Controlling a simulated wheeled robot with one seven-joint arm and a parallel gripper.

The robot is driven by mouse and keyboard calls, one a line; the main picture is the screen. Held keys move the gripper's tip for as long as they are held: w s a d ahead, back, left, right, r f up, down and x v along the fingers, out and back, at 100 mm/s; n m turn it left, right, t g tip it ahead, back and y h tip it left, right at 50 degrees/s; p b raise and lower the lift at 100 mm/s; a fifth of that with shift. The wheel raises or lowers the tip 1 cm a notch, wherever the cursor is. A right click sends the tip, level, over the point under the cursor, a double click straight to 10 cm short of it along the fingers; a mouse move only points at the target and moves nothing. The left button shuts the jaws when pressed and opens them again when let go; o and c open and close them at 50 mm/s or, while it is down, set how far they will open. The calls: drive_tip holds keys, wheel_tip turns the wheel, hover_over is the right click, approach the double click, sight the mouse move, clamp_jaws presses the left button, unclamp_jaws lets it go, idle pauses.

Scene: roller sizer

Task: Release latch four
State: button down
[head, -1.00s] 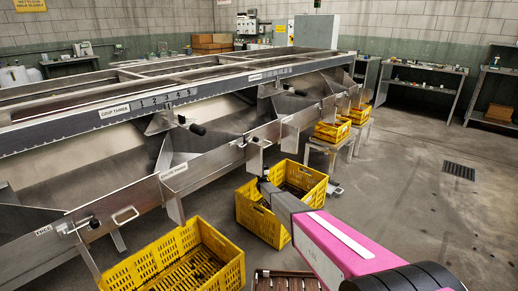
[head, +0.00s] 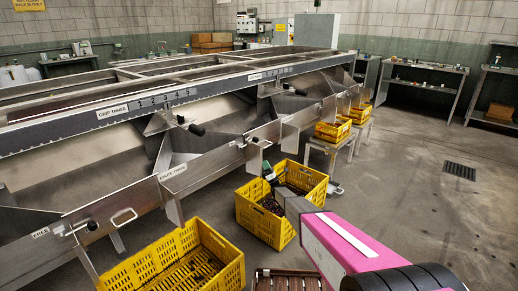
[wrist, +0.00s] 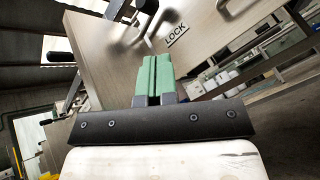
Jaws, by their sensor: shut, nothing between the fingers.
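My gripper (wrist: 155,75) shows in the wrist view with its two green fingers pressed together and empty. Beyond the fingertips is a pale metal panel (wrist: 110,50) with a LOCK label (wrist: 177,35) just right of them. A dark lever (wrist: 147,8) is at the top, just beyond the tips; I cannot tell if they touch. In the head view my pink arm reaches in from the lower right, its end over a yellow crate. Another black-knobbed lever (head: 197,129) sits further left on the sizer (head: 120,180).
The yellow crate (head: 250,219) under my arm holds dark reddish pieces. A front yellow crate (head: 232,275) stands left of my arm, and smaller crates (head: 333,131) sit on stands behind. A slatted wooden item (head: 290,281) lies low in front. The floor to the right (head: 430,190) is clear.

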drive_tip(key=n, duration=0.2)
drive_tip(key=s+d+n+g, duration=0.1)
drive_tip(key=n, duration=0.2)
drive_tip(key=f+n+g, duration=0.1)
drive_tip(key=n, duration=0.2)
drive_tip(key=shift+s+d+h, duration=0.2)
drive_tip(key=shift+s+h, duration=0.1)
drive_tip(key=shift+h, duration=0.1)
drive_tip(key=shift+n, duration=0.3)
drive_tip(key=s+d+r+x, duration=0.1)
drive_tip(key=r+x, duration=0.1)
drive_tip(key=x, duration=1.1)
drive_tip(key=shift+s+d, duration=0.15)
drive_tip(key=shift+d, duration=0.2)
